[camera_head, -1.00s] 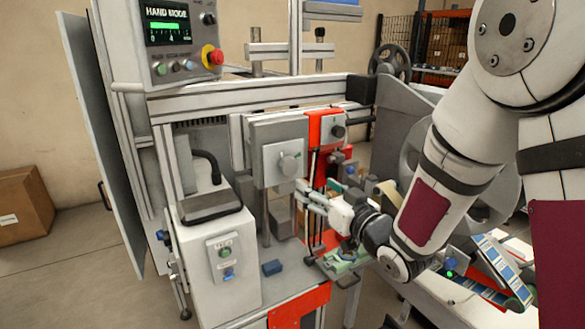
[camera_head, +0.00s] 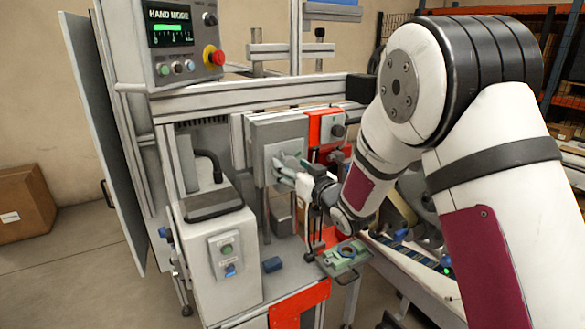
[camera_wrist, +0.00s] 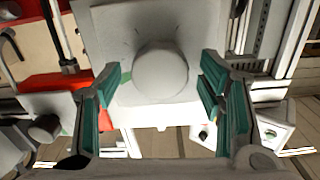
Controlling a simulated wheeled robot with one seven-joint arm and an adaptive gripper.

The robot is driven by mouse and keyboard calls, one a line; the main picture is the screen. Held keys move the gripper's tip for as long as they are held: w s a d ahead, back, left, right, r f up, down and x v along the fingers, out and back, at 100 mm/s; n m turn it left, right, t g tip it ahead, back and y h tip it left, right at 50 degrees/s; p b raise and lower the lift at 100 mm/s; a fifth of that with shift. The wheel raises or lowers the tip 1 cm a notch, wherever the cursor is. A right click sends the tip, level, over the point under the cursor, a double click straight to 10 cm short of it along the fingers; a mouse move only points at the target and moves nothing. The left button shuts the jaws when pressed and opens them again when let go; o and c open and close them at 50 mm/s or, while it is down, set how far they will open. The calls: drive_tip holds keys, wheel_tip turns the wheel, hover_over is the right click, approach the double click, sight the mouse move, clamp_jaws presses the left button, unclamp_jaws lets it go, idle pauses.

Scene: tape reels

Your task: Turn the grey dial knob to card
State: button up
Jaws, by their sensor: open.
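The grey dial knob (camera_wrist: 160,68) is a round knob on a light grey plate (camera_wrist: 108,30) in the wrist view. In the head view the plate is on a grey box (camera_head: 262,132) on the machine's front, and my gripper mostly hides the knob. My gripper (camera_wrist: 165,90) is open, with one green-lined finger on each side of the knob. A gap shows between the knob and each finger, and I see no contact. In the head view my gripper (camera_head: 283,168) is right at the plate. I cannot read any dial markings.
A red panel (camera_head: 314,128) with a smaller dark knob (camera_head: 338,131) is just right of the grey box. A white box with buttons (camera_head: 224,262) stands at lower left. A screen (camera_head: 166,24) reads HAND MODE, with a red stop button (camera_head: 214,56) below.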

drive_tip(key=c, duration=1.1)
drive_tip(key=shift+c, duration=0.2)
drive_tip(key=m+b, duration=0.1)
drive_tip(key=m, duration=0.2)
drive_tip(key=shift+d+m, duration=0.1)
drive_tip(key=shift+m, duration=0.3)
drive_tip(key=m+b, duration=0.1)
drive_tip(key=m, duration=0.9)
drive_tip(key=shift+f+m+p, duration=0.1)
drive_tip(key=shift+m+p, duration=0.4)
drive_tip(key=shift+m, duration=1.6)
